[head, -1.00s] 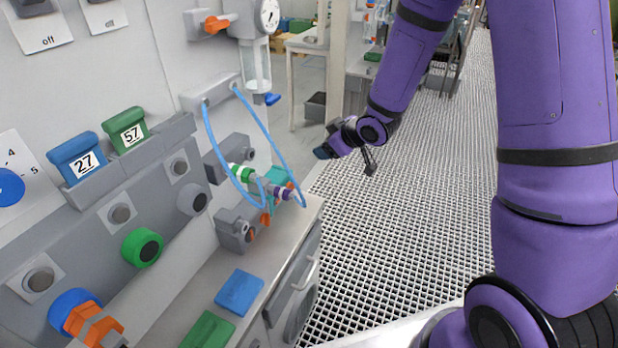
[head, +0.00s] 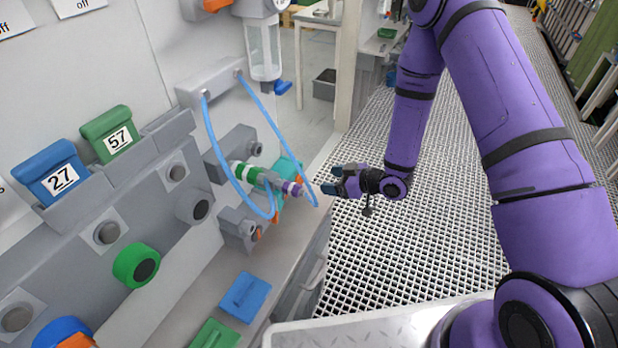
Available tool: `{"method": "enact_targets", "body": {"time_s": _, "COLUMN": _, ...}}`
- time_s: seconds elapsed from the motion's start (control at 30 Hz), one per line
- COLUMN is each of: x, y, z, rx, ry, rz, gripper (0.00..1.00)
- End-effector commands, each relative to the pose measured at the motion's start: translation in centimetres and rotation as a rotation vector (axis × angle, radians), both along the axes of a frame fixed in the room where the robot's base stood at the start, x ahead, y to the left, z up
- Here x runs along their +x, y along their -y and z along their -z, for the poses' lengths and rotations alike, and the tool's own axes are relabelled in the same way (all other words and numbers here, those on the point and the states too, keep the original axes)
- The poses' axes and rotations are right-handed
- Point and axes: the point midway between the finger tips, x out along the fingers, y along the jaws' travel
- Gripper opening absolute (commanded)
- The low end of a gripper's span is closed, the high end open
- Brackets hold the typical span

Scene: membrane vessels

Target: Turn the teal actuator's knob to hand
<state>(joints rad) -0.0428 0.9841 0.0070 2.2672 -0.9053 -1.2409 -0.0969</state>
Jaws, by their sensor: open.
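The teal actuator (head: 288,168) sits on the bench's right part, low against the panel. It is partly hidden behind a green, white and purple banded fitting (head: 268,178) and the blue hoses. Its knob and any marking on it are too small and too covered to tell. My gripper (head: 333,180) is open and empty. It is to the right of the actuator and the fitting, apart from both, near the bench's edge and pointing left towards the panel.
A blue hose (head: 277,125) loops down in front of the actuator. Blue bin 27 (head: 52,178) and green bin 57 (head: 109,138) hang on the panel at left. A blue block (head: 243,297) lies on the bench. The grated floor (head: 400,265) at right is open.

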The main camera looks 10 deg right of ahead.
Motion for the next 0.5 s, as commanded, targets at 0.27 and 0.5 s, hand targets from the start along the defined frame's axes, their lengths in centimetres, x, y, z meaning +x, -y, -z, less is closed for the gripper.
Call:
{"method": "enact_targets", "body": {"time_s": 0.27, "x": 2.5, "y": -3.9, "z": 1.9, "rx": -0.001, "ry": 0.0, "rz": -0.002, "gripper": 0.7}}
{"method": "enact_targets", "body": {"time_s": 0.5, "x": 4.1, "y": -6.3, "z": 3.1, "rx": -0.001, "ry": 0.0, "rz": 0.0, "gripper": 0.7}}
